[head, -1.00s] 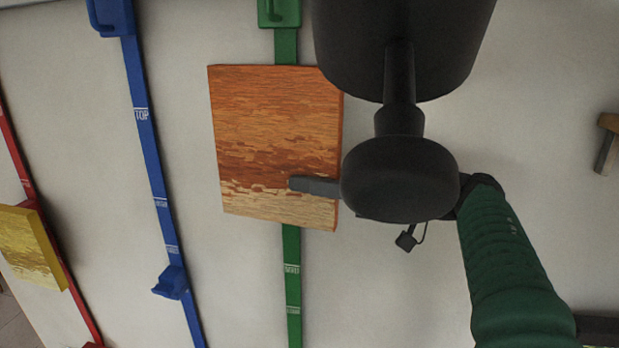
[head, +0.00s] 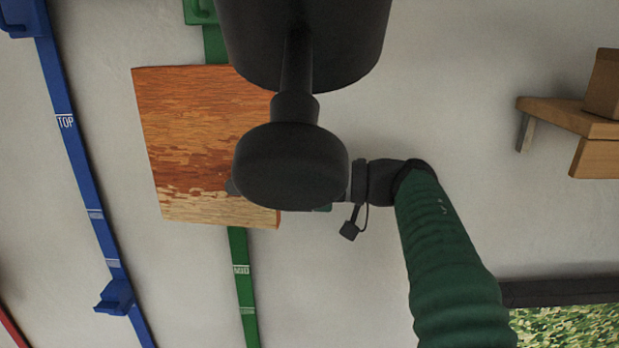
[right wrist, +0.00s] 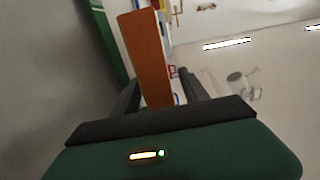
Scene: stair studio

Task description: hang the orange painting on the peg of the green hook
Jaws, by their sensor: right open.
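The orange painting (head: 190,140) stays upright against the green strip on the wall, just below the green hook (head: 200,12) at the top edge of the head view. The hook's peg and the painting's back are hidden, so I cannot tell whether it hangs on the peg. In the right wrist view the painting (right wrist: 147,55) shows edge-on between the fingers of my right gripper (right wrist: 161,92). The jaws are open around that edge. In the head view my dark body parts hide most of this gripper, at the painting's lower right. My left gripper is not in view.
A blue strip (head: 77,165) with a lower blue hook (head: 117,297) runs left of the painting. A wooden shelf (head: 565,115) is on the wall at right. A dark-framed green picture (head: 565,325) is at lower right. Bare wall lies between.

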